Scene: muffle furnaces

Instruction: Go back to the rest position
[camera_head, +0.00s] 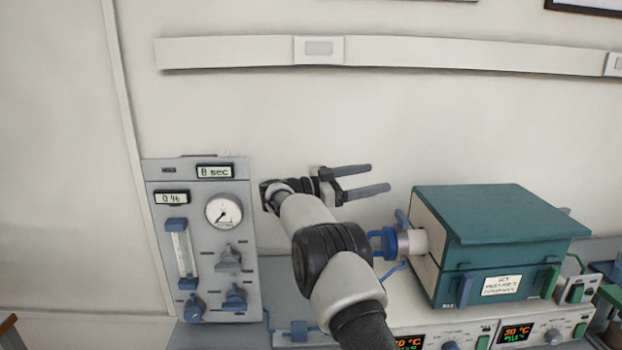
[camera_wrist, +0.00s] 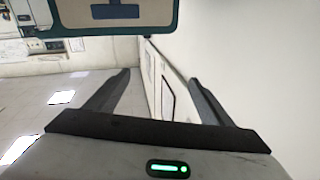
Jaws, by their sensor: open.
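My gripper (camera_head: 379,180) is open and empty in the head view. Its two dark fingers point right, above and left of the teal muffle furnace (camera_head: 510,215), in front of the wall. It touches nothing that I can see. In the wrist view the two fingers of my gripper (camera_wrist: 165,95) stand wide apart with nothing between them. A teal-edged part (camera_wrist: 115,15) shows at the top of the wrist view, beyond the fingers. My arm crosses the middle of the head view and hides part of the bench behind it.
A grey gas panel (camera_head: 215,265) with a gauge, knobs and displays stands at the left. A blue fitting (camera_head: 388,242) sits at the furnace's left end. Control units with displays (camera_head: 515,333) are below the furnace. The wall above my gripper is clear up to a white rail (camera_head: 450,55).

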